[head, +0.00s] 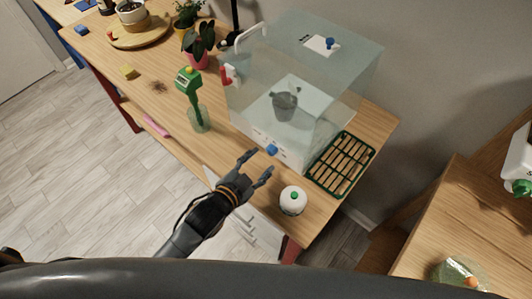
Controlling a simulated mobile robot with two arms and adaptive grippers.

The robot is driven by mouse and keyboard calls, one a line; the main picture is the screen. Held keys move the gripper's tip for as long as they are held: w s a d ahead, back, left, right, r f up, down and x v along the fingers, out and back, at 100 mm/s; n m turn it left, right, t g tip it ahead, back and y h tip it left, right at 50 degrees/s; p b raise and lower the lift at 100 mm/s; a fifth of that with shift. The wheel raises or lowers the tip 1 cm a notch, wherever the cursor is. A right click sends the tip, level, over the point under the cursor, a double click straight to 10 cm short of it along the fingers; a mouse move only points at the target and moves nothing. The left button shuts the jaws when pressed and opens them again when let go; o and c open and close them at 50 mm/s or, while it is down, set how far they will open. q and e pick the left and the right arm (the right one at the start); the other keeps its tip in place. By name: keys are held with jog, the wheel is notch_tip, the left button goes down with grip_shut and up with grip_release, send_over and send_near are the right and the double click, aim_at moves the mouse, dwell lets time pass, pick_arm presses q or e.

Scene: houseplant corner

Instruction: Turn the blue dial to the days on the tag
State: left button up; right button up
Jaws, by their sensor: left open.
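A blue dial (272,150) sits low on the front of a clear box (345,85), on its pale base strip. My left gripper (260,163) is open and empty, with its fingers just in front of the blue dial; I cannot tell whether they touch it. A second blue knob (329,43) stands on a white plate on top of the box. No tag with readable days shows; any marks around the dial are too small to read. My right gripper is not in view.
A white bottle with a green cap (292,201) stands right of my left gripper. A green slatted rack (341,164) lies right of the box. A green tool in a glass (198,118) stands left. A grey watering can (285,105) shows inside the box.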

aim_at(269, 153)
pick_arm(q)
jog(key=shift+x, duration=1.85)
jog(key=shift+a, duration=0.1)
grip_shut()
